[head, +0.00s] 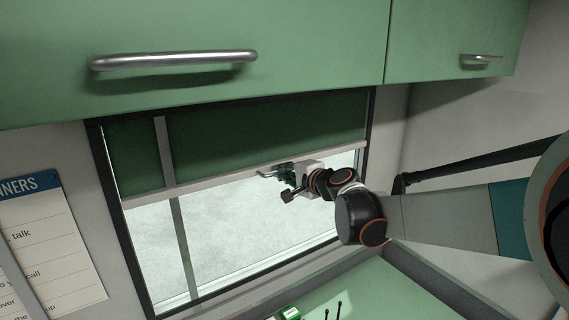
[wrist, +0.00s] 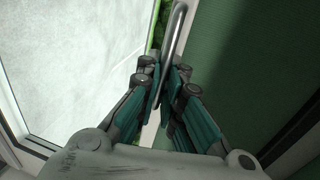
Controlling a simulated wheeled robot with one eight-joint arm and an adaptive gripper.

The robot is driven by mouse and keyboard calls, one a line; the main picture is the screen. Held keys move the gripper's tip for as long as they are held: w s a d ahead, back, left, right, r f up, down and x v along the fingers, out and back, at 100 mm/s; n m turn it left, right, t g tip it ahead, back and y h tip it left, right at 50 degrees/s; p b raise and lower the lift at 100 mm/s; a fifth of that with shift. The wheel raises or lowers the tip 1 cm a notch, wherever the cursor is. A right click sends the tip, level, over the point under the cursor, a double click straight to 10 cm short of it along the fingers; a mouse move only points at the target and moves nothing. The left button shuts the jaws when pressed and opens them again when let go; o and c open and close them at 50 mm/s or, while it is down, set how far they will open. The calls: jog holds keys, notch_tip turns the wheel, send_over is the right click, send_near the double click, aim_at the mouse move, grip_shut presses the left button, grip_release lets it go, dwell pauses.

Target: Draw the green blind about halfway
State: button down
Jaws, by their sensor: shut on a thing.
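The green blind (head: 240,132) hangs in the window's upper part, with a pale bottom bar (head: 215,177) along its lower edge. The bar sits somewhat above the middle of the window opening, tilted in the picture. A metal pull handle (head: 266,174) is fixed at the bar. My gripper (head: 284,174) is at the bar and shut on this handle. In the wrist view my gripper's fingers (wrist: 164,88) close around the handle (wrist: 176,35), with the green blind (wrist: 215,70) to the right and the bright window pane to the left.
Green overhead cabinets with metal handles (head: 175,59) run above the window. A dark frame (head: 122,225) surrounds the pane (head: 235,235). A green counter (head: 365,290) lies below, with a small green-and-white box (head: 290,313). A printed board (head: 45,240) hangs on the left wall.

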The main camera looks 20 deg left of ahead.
notch_tip(320, 180, down, 15)
jog(key=b, duration=0.8)
jog(key=c, duration=1.7)
grip_release()
jog(key=shift+d, duration=0.1)
jog(key=v, duration=1.2)
